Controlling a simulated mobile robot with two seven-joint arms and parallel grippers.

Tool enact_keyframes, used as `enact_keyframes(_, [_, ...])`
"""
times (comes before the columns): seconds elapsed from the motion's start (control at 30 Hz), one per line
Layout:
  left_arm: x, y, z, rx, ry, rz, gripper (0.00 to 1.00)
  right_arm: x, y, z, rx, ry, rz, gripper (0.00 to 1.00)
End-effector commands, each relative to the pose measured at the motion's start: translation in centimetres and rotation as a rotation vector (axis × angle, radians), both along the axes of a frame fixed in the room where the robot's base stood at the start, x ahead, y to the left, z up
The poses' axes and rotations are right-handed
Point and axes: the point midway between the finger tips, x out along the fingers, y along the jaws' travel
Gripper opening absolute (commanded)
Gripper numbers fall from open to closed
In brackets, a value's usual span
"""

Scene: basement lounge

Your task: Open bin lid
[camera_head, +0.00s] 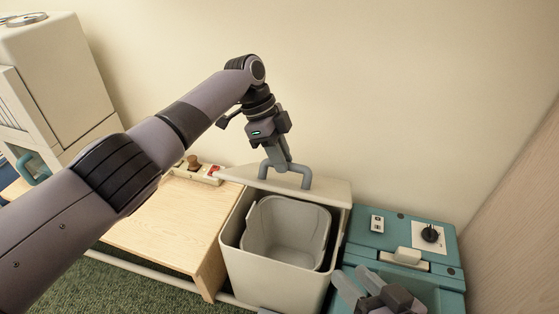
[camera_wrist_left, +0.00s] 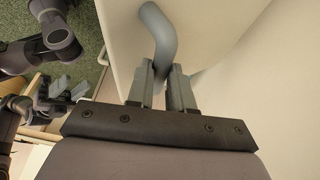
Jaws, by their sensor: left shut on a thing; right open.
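The cream bin (camera_head: 270,278) stands against the wall, with a grey inner bucket (camera_head: 289,223) visible through its open top. Its lid (camera_head: 329,190) is raised at the back edge of the bin and seen nearly edge-on. A grey curved handle (camera_head: 304,178) is on the lid. My left gripper (camera_head: 275,163) is shut on this handle. In the left wrist view the handle (camera_wrist_left: 158,30) passes between the two fingers, beside the pale lid face (camera_wrist_left: 112,30). My right gripper (camera_head: 362,284) is open and empty at the bin's lower right.
A light wooden bench (camera_head: 170,225) stands left of the bin, with small items behind it. A teal unit with a black knob (camera_head: 430,234) stands to the right. A cream cabinet (camera_head: 60,85) is at the far left. The wall is close behind the lid.

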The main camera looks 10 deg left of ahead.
Motion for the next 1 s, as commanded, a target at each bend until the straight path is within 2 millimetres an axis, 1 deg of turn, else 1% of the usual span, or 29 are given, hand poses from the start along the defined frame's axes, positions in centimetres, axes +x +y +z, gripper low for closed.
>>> enact_keyframes(0.03, [0.2,0.1,-0.8,0.006,-0.01,0.01,0.0,0.0,0.1,-0.1,0.004,0.0,0.0,0.43])
enact_keyframes(0.43, [0.3,0.1,-0.8,0.007,-0.008,0.01,0.0,0.1,0.2,-0.2,0.007,0.002,-0.002,0.43])
enact_keyframes(0.47, [0.3,0.1,-0.8,0.007,-0.008,0.01,0.24,0.1,0.2,-0.2,0.006,0.002,-0.002,0.43])
enact_keyframes(0.5, [0.2,0.1,-0.8,0.007,-0.008,0.01,0.37,0.1,0.2,-0.2,0.006,0.002,-0.002,0.43])
enact_keyframes(0.53, [0.2,0.1,-0.8,0.006,-0.008,0.01,0.46,0.1,0.1,-0.2,0.006,0.002,-0.002,0.43])
enact_keyframes(0.87, [0.3,0.1,-0.1,0.001,-0.011,0.009,0.46,0.2,0.0,-0.3,0.0,0.004,-0.003,0.43])
enact_keyframes(0.97, [0.5,0.4,0.9,0.001,-0.012,0.008,0.46,0.2,-0.2,0.1,-0.011,0.0,-0.005,0.43])
enact_keyframes(1.0, [0.6,0.6,1.5,0.001,-0.013,0.009,0.46,0.3,-0.3,0.4,-0.021,-0.004,-0.009,0.43])
